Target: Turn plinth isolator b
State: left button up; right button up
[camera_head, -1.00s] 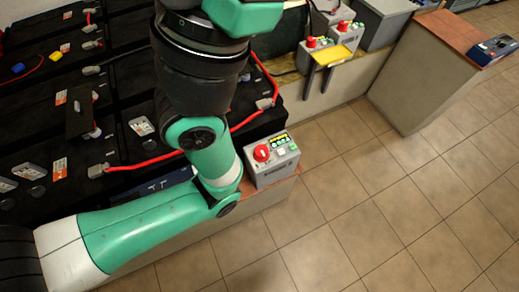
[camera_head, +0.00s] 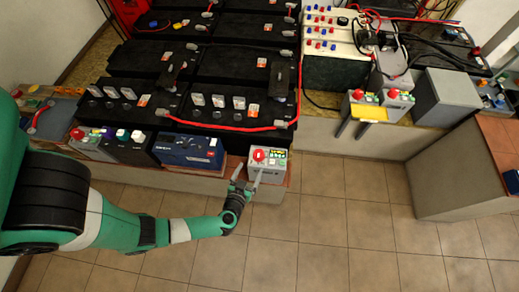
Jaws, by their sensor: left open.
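A grey isolator box (camera_head: 267,168) with a red rotary knob (camera_head: 259,155) and a small yellow-green label panel stands on the low plinth in front of the black batteries, in the head view's middle. I cannot read a letter that marks it as b. My left gripper (camera_head: 246,176) is open, at the front left of this box, its two fingers pointing up towards the knob. The fingers appear close to the box's front; I cannot tell whether they touch it. Nothing is between them. My right gripper is not in view.
Other red-knobbed boxes stand at the far left (camera_head: 77,134) and right of centre (camera_head: 392,95), by a yellow plate (camera_head: 369,113) with two grey prongs. A blue-black case (camera_head: 187,151) sits left of the isolator. A red cable (camera_head: 232,127) runs behind. Tiled floor (camera_head: 330,235) in front is clear.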

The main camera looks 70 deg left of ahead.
aim_at(258, 156)
pick_arm(q)
jog(key=b+x, duration=0.5)
jog(key=x, duration=0.5)
jog(key=shift+w+f+b, duration=0.2)
jog(key=shift+b, duration=0.2)
jog(key=shift+w+a, duration=0.35)
jog(key=shift+a, duration=0.05)
jog(key=shift+c, duration=0.3)
jog(key=c, duration=1.3)
